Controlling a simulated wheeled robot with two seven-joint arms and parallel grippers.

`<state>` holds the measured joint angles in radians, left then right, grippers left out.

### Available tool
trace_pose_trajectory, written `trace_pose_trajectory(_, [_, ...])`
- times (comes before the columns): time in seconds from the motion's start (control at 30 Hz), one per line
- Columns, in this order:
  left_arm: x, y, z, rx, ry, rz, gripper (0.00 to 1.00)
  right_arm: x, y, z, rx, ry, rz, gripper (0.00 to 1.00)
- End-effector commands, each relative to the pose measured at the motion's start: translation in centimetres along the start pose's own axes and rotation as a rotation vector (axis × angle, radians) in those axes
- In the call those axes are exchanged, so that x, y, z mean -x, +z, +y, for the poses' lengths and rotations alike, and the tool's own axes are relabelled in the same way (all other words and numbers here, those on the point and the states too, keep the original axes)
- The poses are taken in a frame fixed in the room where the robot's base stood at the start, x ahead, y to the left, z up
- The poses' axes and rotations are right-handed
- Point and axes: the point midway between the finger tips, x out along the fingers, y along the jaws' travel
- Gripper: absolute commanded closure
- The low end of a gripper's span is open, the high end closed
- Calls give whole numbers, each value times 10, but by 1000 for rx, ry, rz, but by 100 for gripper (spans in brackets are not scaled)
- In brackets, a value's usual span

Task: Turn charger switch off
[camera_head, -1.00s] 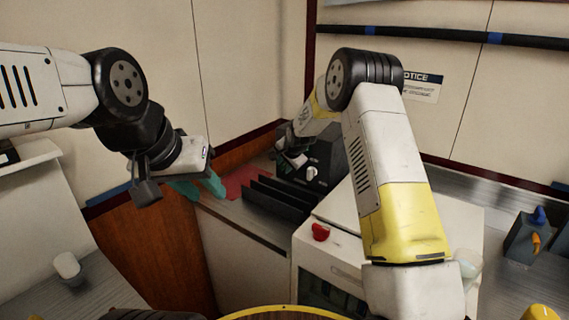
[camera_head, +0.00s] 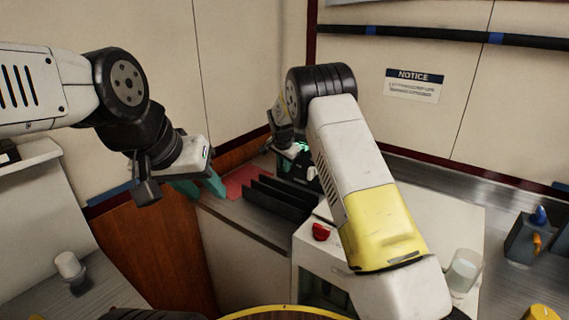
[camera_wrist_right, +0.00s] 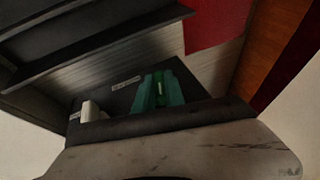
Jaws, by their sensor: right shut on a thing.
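The charger is a dark box (camera_head: 312,170) at the back corner of the counter, largely hidden behind my right arm in the head view. In the right wrist view its dark panel (camera_wrist_right: 118,103) carries small pale labels and a white knob (camera_wrist_right: 90,111). My right gripper (camera_head: 301,148) is at the box. In the right wrist view its green fingers (camera_wrist_right: 160,88) are closed together at the panel, on a small switch that they mostly hide. I cannot tell the switch's position. My left gripper (camera_head: 200,187) is held out at the left, its teal fingers apart and empty.
A white cabinet with a red knob (camera_head: 320,232) stands in front. A clear cup (camera_head: 464,270) and a grey block with blue and orange knobs (camera_head: 530,238) are at right.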

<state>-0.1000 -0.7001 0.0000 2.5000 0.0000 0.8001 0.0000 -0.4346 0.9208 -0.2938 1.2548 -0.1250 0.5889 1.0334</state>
Motion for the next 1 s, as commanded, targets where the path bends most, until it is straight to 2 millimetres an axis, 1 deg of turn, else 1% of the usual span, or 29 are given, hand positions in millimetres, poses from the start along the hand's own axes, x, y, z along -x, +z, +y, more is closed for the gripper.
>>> trace_pose_trajectory(0.03, [0,0,0,0,0,0,64,1,-6,-3,14,26,13,100])
trace_pose_trajectory(0.2, [0,0,0,0,0,0,64,1,-6,-3,54,127,12,100])
trace_pose_trajectory(0.43, [0,0,0,0,0,0,64,1,-7,-3,90,218,13,100])
trace_pose_trajectory(0.7, [0,0,0,0,0,0,64,2,-8,-3,103,252,13,100])
trace_pose_trajectory(1.0, [0,0,0,0,0,0,64,2,-8,-3,104,251,15,100])
